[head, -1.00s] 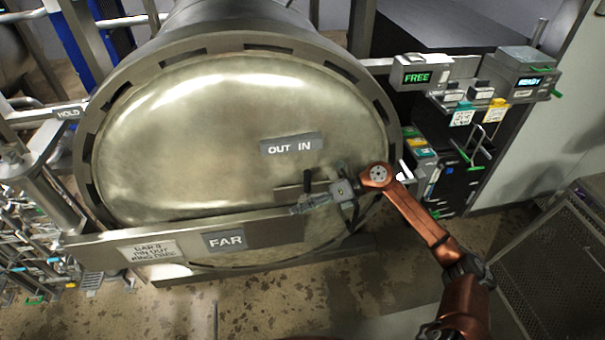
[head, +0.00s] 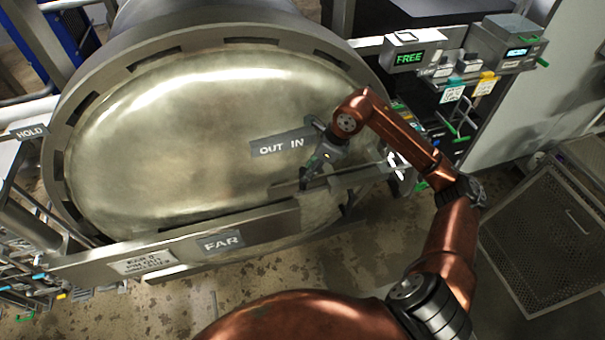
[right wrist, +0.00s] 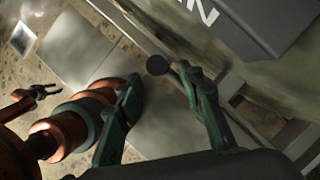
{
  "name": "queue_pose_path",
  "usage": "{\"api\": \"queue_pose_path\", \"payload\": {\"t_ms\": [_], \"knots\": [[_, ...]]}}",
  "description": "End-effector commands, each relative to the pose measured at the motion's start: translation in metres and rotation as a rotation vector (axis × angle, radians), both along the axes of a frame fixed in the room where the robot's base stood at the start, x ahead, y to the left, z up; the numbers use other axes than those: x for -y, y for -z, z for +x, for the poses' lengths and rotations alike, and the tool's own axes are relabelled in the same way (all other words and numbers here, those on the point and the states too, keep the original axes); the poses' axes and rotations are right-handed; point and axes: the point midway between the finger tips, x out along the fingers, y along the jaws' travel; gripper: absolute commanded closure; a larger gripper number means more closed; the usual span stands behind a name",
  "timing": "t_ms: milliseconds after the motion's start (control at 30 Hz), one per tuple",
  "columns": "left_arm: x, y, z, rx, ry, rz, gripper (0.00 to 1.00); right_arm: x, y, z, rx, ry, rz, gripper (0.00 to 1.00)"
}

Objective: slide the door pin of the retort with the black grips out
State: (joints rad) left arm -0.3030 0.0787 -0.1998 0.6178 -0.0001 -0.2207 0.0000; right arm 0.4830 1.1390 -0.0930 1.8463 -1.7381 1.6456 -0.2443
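The retort door (head: 200,140) is a large round metal face, with an OUT IN plate (head: 283,144) on it. My right gripper (head: 310,176) is just below the plate, at the horizontal bar across the door. In the right wrist view its two green fingers (right wrist: 160,82) are apart. The round black grip of the door pin (right wrist: 157,65) shows between the fingertips, nearer the right finger; I cannot see contact. In the head view the gripper mostly hides the pin.
A FAR plate (head: 222,242) and a white label (head: 147,261) sit on the lower bar. A box with a green FREE display (head: 408,57) stands right of the door. A mesh-panel cabinet (head: 550,240) is at the right. Stained floor lies below the door.

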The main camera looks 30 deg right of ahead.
Motion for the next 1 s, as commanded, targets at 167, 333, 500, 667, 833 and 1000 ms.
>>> {"api": "queue_pose_path", "payload": {"t_ms": [167,333,500,667,833,1000], "knots": [[-0.001,-0.006,-0.008,-0.010,-0.002,0.001,0.60,-0.010,0.025,0.009,-0.001,-0.004,0.006,0.65],[-0.001,-0.009,-0.001,-0.002,0.000,0.001,0.60,-0.013,0.040,0.013,0.000,-0.002,0.005,0.65],[0.000,-0.010,0.008,0.011,0.001,0.000,0.60,-0.013,0.045,0.015,0.002,0.000,0.002,0.65],[0.000,-0.010,0.010,0.013,0.002,0.000,0.60,-0.013,0.045,0.014,0.001,0.001,0.002,0.65],[0.000,-0.010,0.009,0.012,0.002,0.000,0.60,-0.013,0.045,0.014,0.001,0.001,0.002,0.76],[-0.001,-0.010,0.007,0.009,0.002,0.001,0.60,-0.012,0.045,0.014,0.000,0.001,0.003,0.88]]}}
